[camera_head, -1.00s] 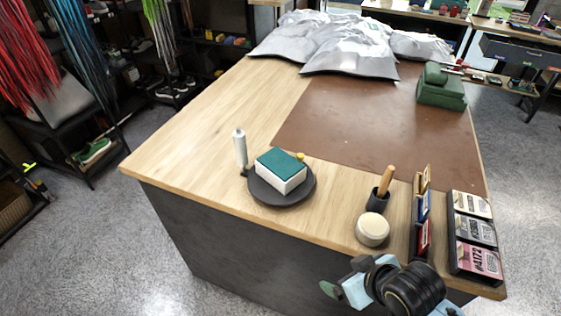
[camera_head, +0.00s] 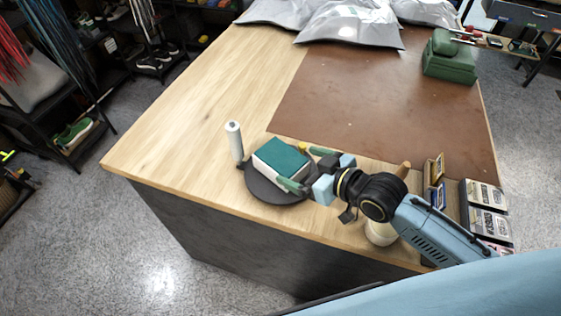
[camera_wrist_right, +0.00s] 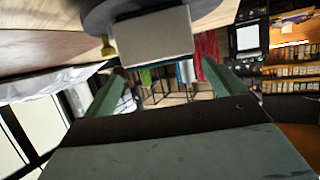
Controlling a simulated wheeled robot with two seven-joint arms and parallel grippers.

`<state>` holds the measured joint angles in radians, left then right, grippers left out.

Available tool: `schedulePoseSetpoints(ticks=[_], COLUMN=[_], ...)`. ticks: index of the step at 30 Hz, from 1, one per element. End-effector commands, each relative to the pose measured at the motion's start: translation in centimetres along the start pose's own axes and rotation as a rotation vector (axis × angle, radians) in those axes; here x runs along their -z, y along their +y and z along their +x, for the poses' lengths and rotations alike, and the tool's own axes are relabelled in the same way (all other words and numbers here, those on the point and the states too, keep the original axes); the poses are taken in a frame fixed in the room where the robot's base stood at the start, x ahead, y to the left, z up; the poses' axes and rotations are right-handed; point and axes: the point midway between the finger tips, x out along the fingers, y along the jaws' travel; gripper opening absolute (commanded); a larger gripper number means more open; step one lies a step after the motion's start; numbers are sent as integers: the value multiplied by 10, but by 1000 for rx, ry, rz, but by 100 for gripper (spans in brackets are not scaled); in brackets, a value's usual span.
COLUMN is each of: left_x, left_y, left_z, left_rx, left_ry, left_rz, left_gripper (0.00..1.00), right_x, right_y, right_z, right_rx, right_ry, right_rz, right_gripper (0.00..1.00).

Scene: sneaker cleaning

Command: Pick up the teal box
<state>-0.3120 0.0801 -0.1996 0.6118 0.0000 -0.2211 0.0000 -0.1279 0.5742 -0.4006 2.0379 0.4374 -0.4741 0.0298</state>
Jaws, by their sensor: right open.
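The teal box (camera_head: 281,160), teal on top with white sides, sits on a round dark plate (camera_head: 262,190) near the table's front edge. In the right wrist view the box's pale side (camera_wrist_right: 155,38) shows at the top, straight ahead of the fingers. My right gripper (camera_head: 305,168) is open and empty at the right end of the box, its green fingertips spread apart. One fingertip is near the box's front right corner and the other is behind its right end. I cannot tell whether they touch it. My left gripper is not in view.
A white bottle (camera_head: 234,142) stands left of the plate. A small yellow-topped item (camera_wrist_right: 108,48) is close to the box. My right arm partly hides a cream round jar (camera_head: 380,234) and a wooden handle. Card holders (camera_head: 488,208) stand at right.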

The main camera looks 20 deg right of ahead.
Motion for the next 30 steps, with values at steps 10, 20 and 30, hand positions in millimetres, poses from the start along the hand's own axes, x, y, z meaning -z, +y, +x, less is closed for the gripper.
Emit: schedulePoseSetpoints(ticks=[10,20,30], left_x=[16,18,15], left_y=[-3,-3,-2], left_z=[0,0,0], left_rx=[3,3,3], left_ry=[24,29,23], left_rz=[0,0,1], left_gripper=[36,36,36], right_x=[1,1,1], right_y=[-1,-2,-2], right_z=[33,72,73], right_rx=[0,0,0], right_ry=[1,-1,-1], right_rz=[1,0,-1], right_gripper=[94,94,81])
